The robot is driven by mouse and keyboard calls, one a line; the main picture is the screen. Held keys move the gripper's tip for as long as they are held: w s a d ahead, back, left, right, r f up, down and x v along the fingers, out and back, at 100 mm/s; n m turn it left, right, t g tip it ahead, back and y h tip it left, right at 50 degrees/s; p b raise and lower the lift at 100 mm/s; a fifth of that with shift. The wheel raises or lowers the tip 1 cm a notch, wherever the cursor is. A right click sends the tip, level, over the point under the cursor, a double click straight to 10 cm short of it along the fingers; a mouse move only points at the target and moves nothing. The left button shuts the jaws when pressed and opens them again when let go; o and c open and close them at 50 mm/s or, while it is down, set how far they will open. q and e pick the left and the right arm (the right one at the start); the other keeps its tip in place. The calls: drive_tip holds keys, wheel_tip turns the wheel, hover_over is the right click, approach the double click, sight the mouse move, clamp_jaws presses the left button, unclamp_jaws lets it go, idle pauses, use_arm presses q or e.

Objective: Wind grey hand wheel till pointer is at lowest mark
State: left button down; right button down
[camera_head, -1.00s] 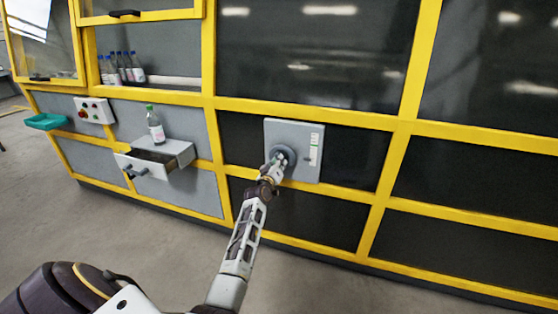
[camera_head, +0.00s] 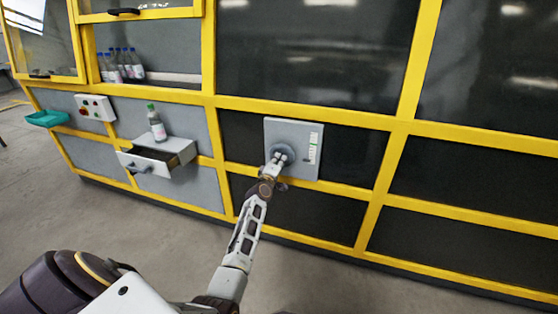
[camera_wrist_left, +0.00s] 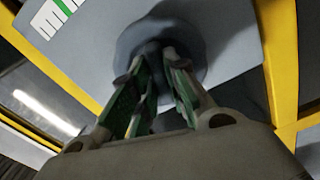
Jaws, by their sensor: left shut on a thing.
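The grey hand wheel (camera_head: 288,149) sits on a light grey panel (camera_head: 277,126) on the machine's front. My left gripper (camera_head: 279,158) reaches it from below and is shut on some part of it. In the left wrist view the wheel (camera_wrist_left: 190,40) is a dark round shape, and the fingers of my gripper (camera_wrist_left: 155,85) close at its middle; the gripped part itself is hidden. A white scale (camera_head: 314,148) with a green band is right of the wheel; it also shows in the left wrist view (camera_wrist_left: 50,18). The pointer is too small to read. My right gripper is not in view.
An open drawer (camera_head: 140,163) juts out at left, with a bottle (camera_head: 157,124) standing on the top of its housing. A button box (camera_head: 95,108) and a green tray (camera_head: 47,118) are further left. Several bottles (camera_head: 120,65) stand behind the yellow frame.

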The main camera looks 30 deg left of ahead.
use_arm(q)
drive_tip(key=shift+n+p, duration=0.3)
drive_tip(key=shift+n, duration=1.1)
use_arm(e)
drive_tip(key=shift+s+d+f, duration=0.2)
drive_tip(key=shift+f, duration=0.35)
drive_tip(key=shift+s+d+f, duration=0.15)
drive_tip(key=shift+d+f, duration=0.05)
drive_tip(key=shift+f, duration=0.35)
use_arm(q)
drive_tip(key=c, duration=1.4)
unclamp_jaws()
drive_tip(key=shift+m, duration=0.3)
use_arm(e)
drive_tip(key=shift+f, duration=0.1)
